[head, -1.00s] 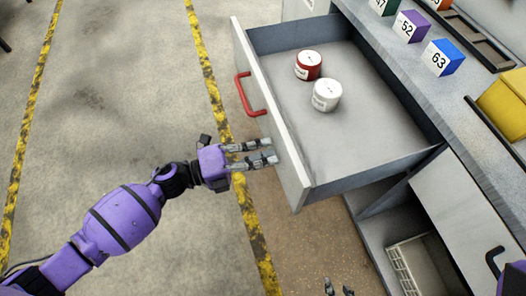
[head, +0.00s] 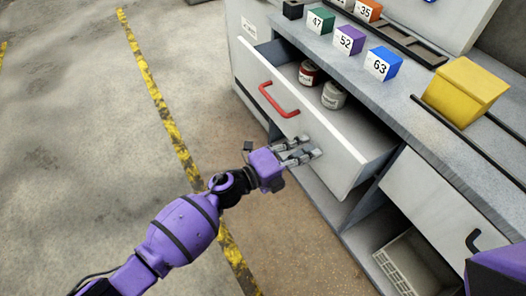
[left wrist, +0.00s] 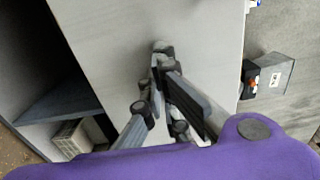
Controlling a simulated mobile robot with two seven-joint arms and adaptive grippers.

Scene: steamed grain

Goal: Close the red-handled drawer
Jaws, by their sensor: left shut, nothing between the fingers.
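The light-grey drawer front (head: 335,165) carries a red handle (head: 279,100). The drawer is partly open, sticking out from under the worktop. My left gripper (head: 312,153) is shut and empty, with its fingertips at the drawer front, to the right of and below the handle. The left wrist view shows the shut fingertips (left wrist: 160,48) against a pale panel (left wrist: 205,35); I cannot tell exact contact. A red-and-white jar (head: 309,74) and a pale jar (head: 333,96) stand inside the drawer. My right gripper is out of view.
The worktop above holds a yellow box (head: 466,91) and numbered blocks, including blue 63 (head: 382,63) and purple 52 (head: 348,40). The floor at left is clear.

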